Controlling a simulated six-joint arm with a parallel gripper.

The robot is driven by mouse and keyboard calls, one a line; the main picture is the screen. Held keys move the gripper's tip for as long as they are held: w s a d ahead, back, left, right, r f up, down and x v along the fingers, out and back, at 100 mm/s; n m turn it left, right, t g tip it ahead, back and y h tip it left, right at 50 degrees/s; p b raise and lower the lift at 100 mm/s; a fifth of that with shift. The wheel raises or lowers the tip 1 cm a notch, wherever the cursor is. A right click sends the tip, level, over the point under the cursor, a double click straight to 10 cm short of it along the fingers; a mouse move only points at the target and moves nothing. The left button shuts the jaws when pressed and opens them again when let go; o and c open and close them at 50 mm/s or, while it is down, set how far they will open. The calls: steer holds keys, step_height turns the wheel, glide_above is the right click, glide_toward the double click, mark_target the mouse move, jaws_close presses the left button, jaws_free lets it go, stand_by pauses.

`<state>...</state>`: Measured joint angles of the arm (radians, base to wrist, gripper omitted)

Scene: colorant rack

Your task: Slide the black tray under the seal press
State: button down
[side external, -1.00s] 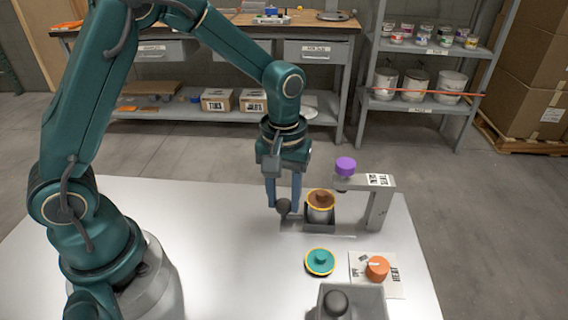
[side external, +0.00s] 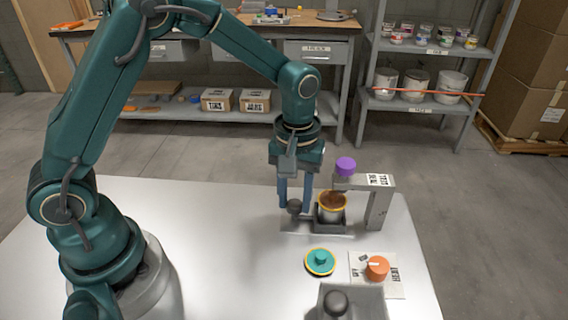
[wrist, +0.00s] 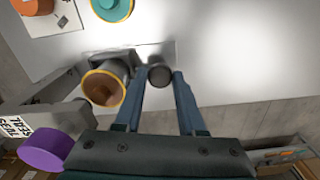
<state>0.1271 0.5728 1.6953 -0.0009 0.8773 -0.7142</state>
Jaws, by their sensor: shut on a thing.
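The black tray (side external: 327,226) carries a grey can with a yellow rim and brown top (side external: 332,205). The tray also shows in the wrist view (wrist: 118,57), under the can (wrist: 104,88). My gripper (side external: 296,204) is shut on the tray's dark round knob (wrist: 160,76), at the tray's left end in the side view. The seal press (side external: 376,200) is a grey arch with a purple knob (side external: 346,166) on top. The can stands upright below the press's arm, roughly under the purple knob. The press's underside is partly hidden.
A teal lid with a yellow rim (side external: 320,262) lies in front of the tray. An orange dial (side external: 377,267) sits on a white heat plate, with a grey box with a black knob (side external: 350,304) nearer. The table's left middle is clear.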

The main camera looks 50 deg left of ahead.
steer(key=shift+w+d, duration=0.65)
steer(key=shift+w, duration=0.1)
steer(key=c, duration=0.5)
jaws_free()
steer(key=shift+s, duration=0.1)
steer(key=shift+r, duration=2.6)
